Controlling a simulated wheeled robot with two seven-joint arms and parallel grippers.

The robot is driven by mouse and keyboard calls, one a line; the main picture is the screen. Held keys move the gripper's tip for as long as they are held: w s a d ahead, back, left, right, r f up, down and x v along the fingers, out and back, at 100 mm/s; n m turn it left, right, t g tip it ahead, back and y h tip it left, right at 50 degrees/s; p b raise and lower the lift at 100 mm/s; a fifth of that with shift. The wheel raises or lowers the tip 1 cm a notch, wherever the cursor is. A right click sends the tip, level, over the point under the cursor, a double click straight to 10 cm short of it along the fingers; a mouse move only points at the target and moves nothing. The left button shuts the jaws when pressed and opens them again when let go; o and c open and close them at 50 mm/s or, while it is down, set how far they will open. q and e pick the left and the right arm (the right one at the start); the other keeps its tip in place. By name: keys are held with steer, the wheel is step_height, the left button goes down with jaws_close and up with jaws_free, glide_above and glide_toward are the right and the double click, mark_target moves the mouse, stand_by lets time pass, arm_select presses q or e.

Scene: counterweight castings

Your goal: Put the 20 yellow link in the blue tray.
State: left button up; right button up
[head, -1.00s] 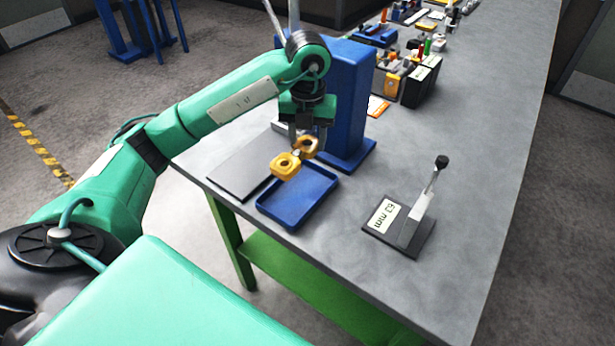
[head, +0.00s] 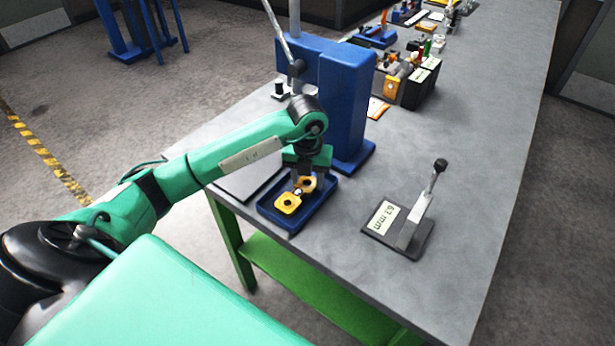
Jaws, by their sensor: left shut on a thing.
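The yellow link (head: 287,203), a two-lobed piece with a hole in each end, is at the blue tray (head: 294,226). My left gripper (head: 298,188) points down and is shut on the link's narrow middle. The link is inside the tray's outline, low over or on its floor; I cannot tell whether it touches. The tray lies near the bench's front-left corner. The fingertips are partly hidden by the link. My right gripper is not in view.
A blue press (head: 345,105) stands right behind the tray. A dark grey plate (head: 248,178) lies left of it. A stand labelled 63 mm (head: 400,232) is to the right. Black boxes (head: 420,85) and small parts fill the back. The bench's right side is clear.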

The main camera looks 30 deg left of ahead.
mark_target(308, 183)
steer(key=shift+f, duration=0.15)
arm_select(q)
steer(key=o, duration=1.4)
step_height(308, 183, up, 7)
steer(key=shift+f+b, duration=0.15)
steer(key=shift+b, duration=0.7)
step_height(308, 183, up, 5)
steer(key=shift+r, duration=0.2)
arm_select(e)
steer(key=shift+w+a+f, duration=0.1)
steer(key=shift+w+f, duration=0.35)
